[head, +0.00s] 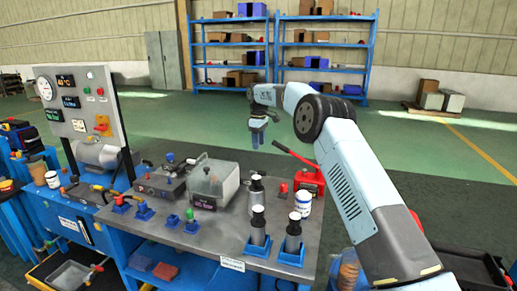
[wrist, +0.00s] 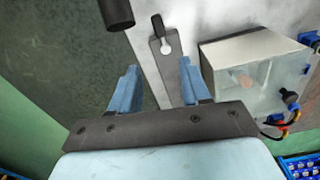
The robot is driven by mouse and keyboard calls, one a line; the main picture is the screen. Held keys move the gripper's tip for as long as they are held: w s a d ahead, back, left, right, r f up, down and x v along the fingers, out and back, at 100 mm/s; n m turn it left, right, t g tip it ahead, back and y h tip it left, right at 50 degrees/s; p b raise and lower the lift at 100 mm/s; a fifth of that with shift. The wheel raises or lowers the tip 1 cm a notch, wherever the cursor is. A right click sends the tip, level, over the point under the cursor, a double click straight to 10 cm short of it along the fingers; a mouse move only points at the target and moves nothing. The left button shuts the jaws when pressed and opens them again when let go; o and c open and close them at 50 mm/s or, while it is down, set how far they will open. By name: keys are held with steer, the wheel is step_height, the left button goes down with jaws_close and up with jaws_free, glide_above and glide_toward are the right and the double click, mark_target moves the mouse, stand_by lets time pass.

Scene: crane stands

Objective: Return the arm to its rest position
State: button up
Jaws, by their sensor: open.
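My arm (head: 355,180) reaches from the lower right of the head view over the back of the grey workbench (head: 165,218). My gripper (head: 257,138) hangs there pointing down, above the far edge of the bench. In the wrist view my gripper (wrist: 158,88) shows two blue fingers spread apart with nothing between them. A grey plate with a dark knob (wrist: 162,48) lies on the bench beyond the fingertips. A clear-sided box (wrist: 255,70) stands to the right of the fingers, apart from them; it also shows in the head view (head: 213,182).
A red jack (head: 306,178) and a white jar (head: 303,204) stand near my arm. A gauge panel (head: 85,105) rises at left. Blue shelves (head: 230,52) are far back, with open green floor between.

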steer(key=shift+r, duration=0.1)
steer(key=s+d+r+m+t, duration=0.1)
steer(key=s+d+r+m, duration=0.2)
steer(key=s+d+r, duration=0.8)
steer(key=s+d+r+m+t, duration=0.2)
steer(key=s+d+r+m, duration=0.1)
steer(key=s+d+r, duration=0.8)
steer(key=s+d+f+m+t, duration=0.1)
steer(key=s+d+f+m, duration=0.1)
steer(key=s, duration=1)
steer(key=s+d+f+m, duration=0.2)
steer(key=s+d, duration=0.3)
steer(key=s, duration=0.7)
steer(key=s+d+f+m+t, duration=0.1)
steer(key=s+d+m, duration=0.3)
steer(key=s, duration=0.8)
steer(key=shift+s+d+f+t, duration=0.15)
steer(key=shift+s+f+t, duration=0.15)
steer(key=shift+f, duration=0.35)
